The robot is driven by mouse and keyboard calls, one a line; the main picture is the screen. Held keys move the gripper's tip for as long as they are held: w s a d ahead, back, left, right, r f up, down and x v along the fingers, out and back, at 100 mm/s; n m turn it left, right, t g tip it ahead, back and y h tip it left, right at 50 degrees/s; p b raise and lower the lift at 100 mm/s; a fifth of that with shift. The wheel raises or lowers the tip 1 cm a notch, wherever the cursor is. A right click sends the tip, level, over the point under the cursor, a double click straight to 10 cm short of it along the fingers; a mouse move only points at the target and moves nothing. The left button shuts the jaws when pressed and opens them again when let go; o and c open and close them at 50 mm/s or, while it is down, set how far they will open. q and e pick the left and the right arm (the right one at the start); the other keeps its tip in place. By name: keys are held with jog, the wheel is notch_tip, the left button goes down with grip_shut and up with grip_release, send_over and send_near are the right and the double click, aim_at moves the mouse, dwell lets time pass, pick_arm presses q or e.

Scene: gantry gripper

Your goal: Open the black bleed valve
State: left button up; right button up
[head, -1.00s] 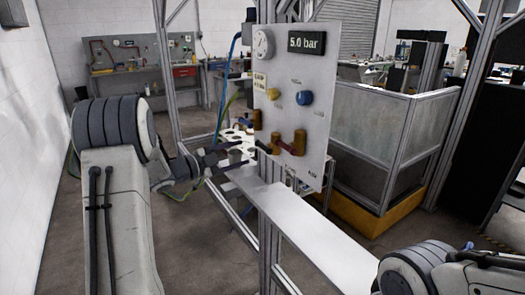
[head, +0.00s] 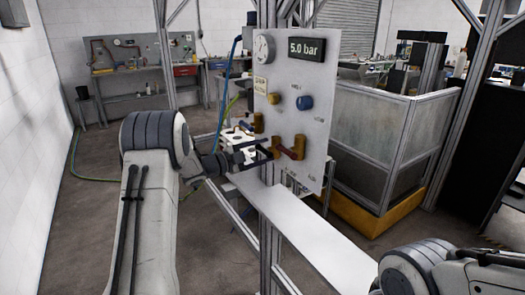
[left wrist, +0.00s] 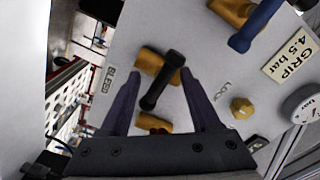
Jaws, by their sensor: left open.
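The black bleed valve shows in the left wrist view as a black lever handle (left wrist: 160,82) on a brass body (left wrist: 150,62), beside the "BLEED" label. My left gripper (left wrist: 160,75) is open, with one finger on each side of the black handle. I cannot tell whether either finger touches it. In the head view my left gripper (head: 262,151) is at the lower left part of the white panel (head: 315,125), by a brass valve body (head: 275,146). The black handle is hard to make out there. My right gripper is out of view; only part of that arm shows at lower right.
A blue lever (left wrist: 256,25) is on another brass valve at upper right in the wrist view. A red lever (head: 289,152) sits just right of my left gripper.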

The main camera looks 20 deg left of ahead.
pick_arm(q)
grip_shut()
dwell(0.4)
jog(key=n+p, duration=0.3)
jog(key=n, duration=0.1)
jog(key=shift+r, duration=0.15)
jog(key=n+p, duration=0.3)
jog(key=n, duration=0.1)
jog(key=shift+n, duration=0.4)
jog(key=n+p, duration=0.3)
jog(key=n, duration=0.2)
jog(key=shift+p, duration=0.4)
jog(key=shift+n+p, duration=0.95)
jog(key=shift+n, duration=1.15)
